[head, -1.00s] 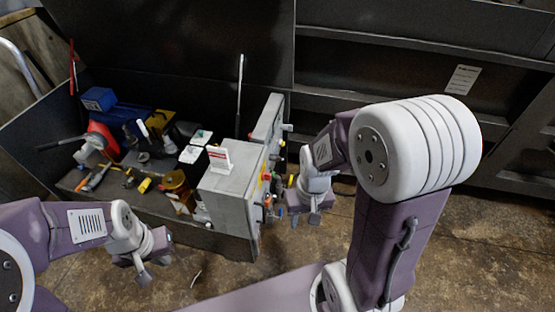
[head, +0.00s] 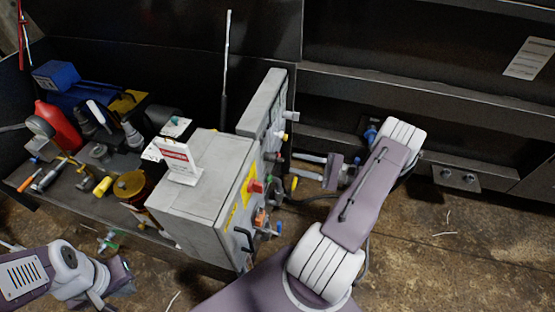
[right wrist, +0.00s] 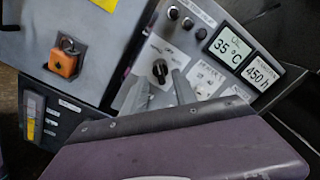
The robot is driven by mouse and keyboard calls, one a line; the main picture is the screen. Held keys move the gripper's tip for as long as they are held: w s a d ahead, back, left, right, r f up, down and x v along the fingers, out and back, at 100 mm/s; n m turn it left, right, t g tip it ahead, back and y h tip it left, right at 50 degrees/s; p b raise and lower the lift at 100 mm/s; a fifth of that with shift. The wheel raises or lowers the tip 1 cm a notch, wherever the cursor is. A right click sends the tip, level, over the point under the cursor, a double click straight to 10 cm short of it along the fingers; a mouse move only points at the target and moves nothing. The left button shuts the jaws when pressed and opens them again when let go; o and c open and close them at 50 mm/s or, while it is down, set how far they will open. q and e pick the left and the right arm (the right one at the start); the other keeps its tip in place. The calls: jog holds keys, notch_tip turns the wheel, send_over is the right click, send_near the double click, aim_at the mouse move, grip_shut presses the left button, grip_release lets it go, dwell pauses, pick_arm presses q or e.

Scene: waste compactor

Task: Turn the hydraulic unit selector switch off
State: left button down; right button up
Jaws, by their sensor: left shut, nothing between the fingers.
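A grey control panel (right wrist: 190,55) shows in the right wrist view, with a black rotary selector switch (right wrist: 160,71) on a light label at its middle. My right gripper (right wrist: 162,88) is open, its two grey fingers apart just below the switch in the picture. I cannot tell whether they touch it. In the head view my right gripper (head: 294,166) points left at the side of the grey panel box (head: 262,103); the switch cannot be made out there. My left gripper (head: 112,300) is shut and empty at the lower left, partly cut off by the frame.
A grey cabinet (head: 200,185) with a red-and-white sign stands left of my right arm. An orange padlock (right wrist: 64,62) hangs on it. Displays (right wrist: 233,43) read 35 °C and 450 h. A cluttered tray of tools lies at left. Floor at right is mostly clear.

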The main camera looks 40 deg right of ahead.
aim_at(283, 160)
jog(key=x, duration=0.6)
jog(key=shift+w+a+f+b, duration=0.1)
jog(key=shift+w+b, duration=0.15)
jog(key=shift+b, duration=0.15)
grip_shut()
